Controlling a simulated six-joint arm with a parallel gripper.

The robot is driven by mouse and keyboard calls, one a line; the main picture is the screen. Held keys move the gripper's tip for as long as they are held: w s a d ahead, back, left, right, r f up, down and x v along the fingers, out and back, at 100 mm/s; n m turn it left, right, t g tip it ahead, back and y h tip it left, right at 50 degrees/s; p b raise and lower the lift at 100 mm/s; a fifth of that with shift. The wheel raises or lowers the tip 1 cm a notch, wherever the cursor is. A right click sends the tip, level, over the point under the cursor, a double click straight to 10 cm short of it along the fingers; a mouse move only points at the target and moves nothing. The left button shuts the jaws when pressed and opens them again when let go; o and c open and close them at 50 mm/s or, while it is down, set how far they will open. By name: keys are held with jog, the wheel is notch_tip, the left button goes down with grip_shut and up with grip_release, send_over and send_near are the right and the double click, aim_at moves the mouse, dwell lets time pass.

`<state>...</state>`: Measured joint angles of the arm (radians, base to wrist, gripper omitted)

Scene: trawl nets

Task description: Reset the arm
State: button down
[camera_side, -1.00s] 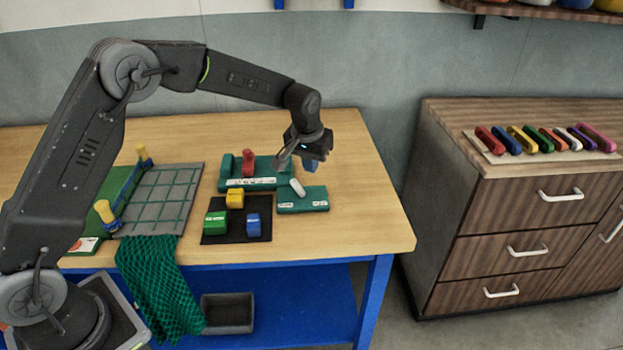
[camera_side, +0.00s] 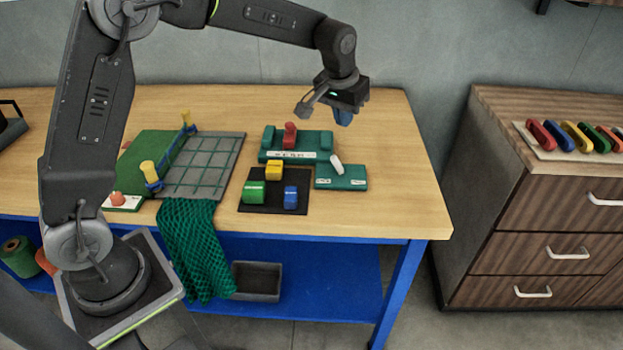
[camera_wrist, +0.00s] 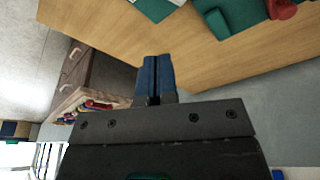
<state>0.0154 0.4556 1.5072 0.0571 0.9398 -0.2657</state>
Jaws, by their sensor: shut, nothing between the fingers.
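My gripper (camera_side: 343,116) is raised above the back right part of the wooden table (camera_side: 405,190). Its blue fingers are together with nothing between them, and they also show in the wrist view (camera_wrist: 154,75). Below and to its left is a teal stand with a red piece (camera_side: 289,136) upright on it. A teal block (camera_side: 353,183) with a white lever tilted on it lies just in front. My gripper is apart from both. In the wrist view, the red piece (camera_wrist: 283,9) shows at the top right edge.
A black mat (camera_side: 273,205) bears yellow, green and blue blocks. At left are a grey gridded board (camera_side: 203,165), a green board with yellow posts, and a green net (camera_side: 195,245) hanging over the front edge. A drawer cabinet (camera_side: 548,210) stands right. The table's right side is clear.

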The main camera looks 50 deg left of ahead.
jog(key=s+r+m+t, duration=0.1)
jog(key=s+r, duration=0.4)
jog(key=s, duration=0.3)
jog(key=s+r+t, duration=0.1)
jog(key=s+r, duration=0.3)
jog(key=s, duration=0.5)
jog(key=s+f+m, duration=0.1)
jog(key=s+f, duration=0.1)
jog(key=s, duration=1.2)
jog(key=shift+f+m+t, duration=0.3)
jog(key=shift+f+t, duration=0.05)
jog(key=shift+t, duration=0.05)
